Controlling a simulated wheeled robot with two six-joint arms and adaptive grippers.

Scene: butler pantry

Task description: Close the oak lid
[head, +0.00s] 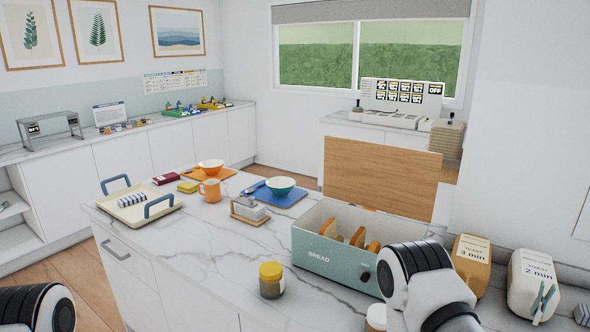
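The oak lid (380,178) stands up, tilted open, along the back of the bread bin (325,254). The bin is pale green with a white inside and the word BREAD on its front. It is open at the top and several bread slices (357,237) stand inside. A dark round knob (363,275) is on its front. My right arm comes in at the lower right, in front of the bin's right end, and hides part of it. My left arm shows only at the lower left corner. Neither gripper's fingers can be seen.
A yellow-lidded jar (271,281) stands in front of the bin on the marble island (200,232). Toast containers (532,283) stand at right.

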